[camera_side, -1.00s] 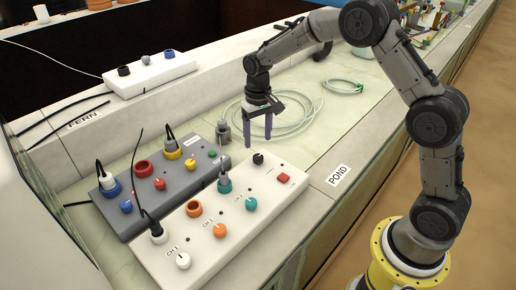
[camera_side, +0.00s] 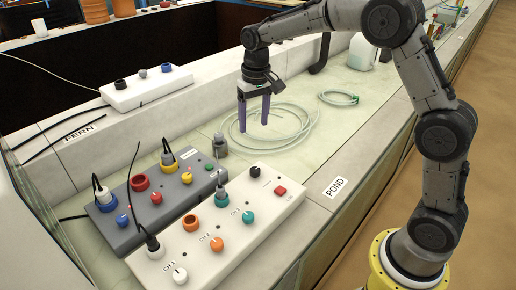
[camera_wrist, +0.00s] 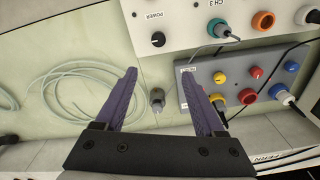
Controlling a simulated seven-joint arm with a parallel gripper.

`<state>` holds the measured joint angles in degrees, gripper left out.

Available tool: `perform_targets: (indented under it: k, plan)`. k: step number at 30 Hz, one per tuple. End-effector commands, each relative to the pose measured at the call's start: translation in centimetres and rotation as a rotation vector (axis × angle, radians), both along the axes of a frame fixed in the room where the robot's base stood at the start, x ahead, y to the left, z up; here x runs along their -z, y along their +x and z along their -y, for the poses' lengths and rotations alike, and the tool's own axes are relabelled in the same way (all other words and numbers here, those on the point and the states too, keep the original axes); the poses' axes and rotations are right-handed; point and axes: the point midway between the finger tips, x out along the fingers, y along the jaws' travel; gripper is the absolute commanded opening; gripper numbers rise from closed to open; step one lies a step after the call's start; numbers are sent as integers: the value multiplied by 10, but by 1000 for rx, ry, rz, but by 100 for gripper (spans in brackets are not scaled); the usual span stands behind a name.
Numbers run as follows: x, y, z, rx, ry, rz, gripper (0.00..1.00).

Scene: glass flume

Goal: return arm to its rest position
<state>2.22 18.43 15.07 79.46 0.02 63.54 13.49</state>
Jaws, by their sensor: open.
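My gripper (camera_side: 254,112) hangs fingers-down above the pale work surface, in front of a coil of pale tubing. Its two purple fingers are apart with nothing between them. In the wrist view my gripper (camera_wrist: 163,95) also shows open and empty, with a small grey metal connector (camera_wrist: 157,100) on the surface seen beyond the gap. That connector (camera_side: 220,146) stands behind the grey box in the side view. My arm reaches in from the right, bent over the bench.
A white control box (camera_side: 262,226) with knobs and a grey box (camera_side: 150,218) with plugged cables stand in front. The tubing coil (camera_side: 292,137) and a smaller coil (camera_side: 338,97) lie flat. Another white box (camera_side: 147,93) sits on the back ledge. The right-hand surface is mostly clear.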

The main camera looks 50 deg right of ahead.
Motion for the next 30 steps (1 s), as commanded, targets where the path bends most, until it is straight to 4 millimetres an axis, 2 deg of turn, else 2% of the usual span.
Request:
perform_targets:
  k: [1, 4, 6, 9, 14, 19, 24, 27, 30]
  plan:
    - [-24, -5, -1, -3, -2, 43, 71]
    - [-64, -29, -5, -8, -4, 112, 71]
    - [-89, -52, -7, -17, -6, 161, 71]
    - [-116, -89, -10, -35, -10, 223, 71]
    - [-140, -154, -14, -73, -20, 316, 71]
    - [-138, -225, -17, -125, -34, 401, 71]
    - [-109, -284, -18, -183, -53, 455, 71]
    - [-88, -304, -19, -213, -61, 455, 71]
    - [-70, -313, -18, -236, -65, 429, 71]
